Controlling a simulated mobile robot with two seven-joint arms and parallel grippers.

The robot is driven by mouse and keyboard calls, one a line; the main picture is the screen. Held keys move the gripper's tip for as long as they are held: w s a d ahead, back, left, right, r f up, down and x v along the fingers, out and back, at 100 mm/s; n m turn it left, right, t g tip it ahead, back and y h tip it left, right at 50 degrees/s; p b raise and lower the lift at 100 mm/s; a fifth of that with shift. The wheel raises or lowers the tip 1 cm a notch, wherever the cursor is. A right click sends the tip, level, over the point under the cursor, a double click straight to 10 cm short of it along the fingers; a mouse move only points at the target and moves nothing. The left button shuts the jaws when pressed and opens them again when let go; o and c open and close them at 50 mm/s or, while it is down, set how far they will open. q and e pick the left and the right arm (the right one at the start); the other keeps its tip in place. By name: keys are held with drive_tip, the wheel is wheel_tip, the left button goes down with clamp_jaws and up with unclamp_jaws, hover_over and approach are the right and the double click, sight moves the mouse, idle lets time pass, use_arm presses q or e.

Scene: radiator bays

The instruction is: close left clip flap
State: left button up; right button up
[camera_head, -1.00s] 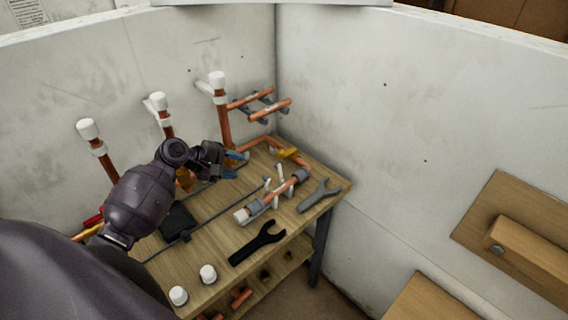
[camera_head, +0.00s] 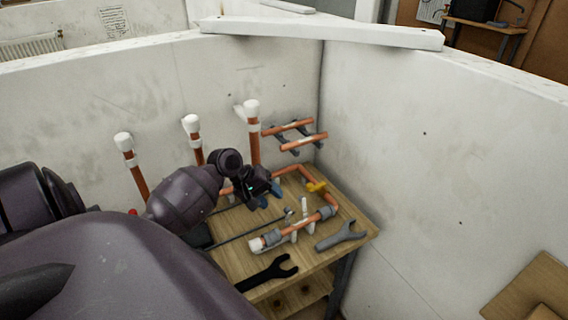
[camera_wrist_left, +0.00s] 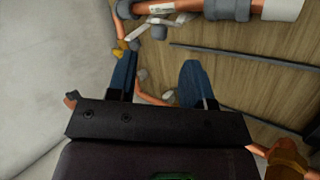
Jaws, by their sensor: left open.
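A copper pipe assembly (camera_head: 285,230) with grey fittings and a white end lies on the wooden bench (camera_head: 228,222). White clips hold it; a slim white flap (camera_head: 303,206) stands up behind the pipe. A second small pale piece (camera_head: 288,213) stands left of it, perhaps the left flap; its angle is unclear. My left gripper (camera_head: 269,195) is open and empty, its blue fingertips behind and left of the flaps, apart from them. In the left wrist view the gripper (camera_wrist_left: 158,80) shows two spread blue fingers, with the pipe (camera_wrist_left: 200,7) and white clip parts (camera_wrist_left: 160,20) beyond. My right gripper is out of view.
Capped vertical copper pipes (camera_head: 254,135) stand along the back wall. A thin dark rod (camera_head: 245,233) lies left of the pipe. A yellow-handled valve (camera_head: 317,187) is behind right.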

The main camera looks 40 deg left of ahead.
sight(287, 213)
use_arm(q)
drive_tip(key=x, duration=0.6)
drive_tip(key=shift+w+d, duration=0.1)
drive_tip(key=shift+c, duration=0.5)
clamp_jaws()
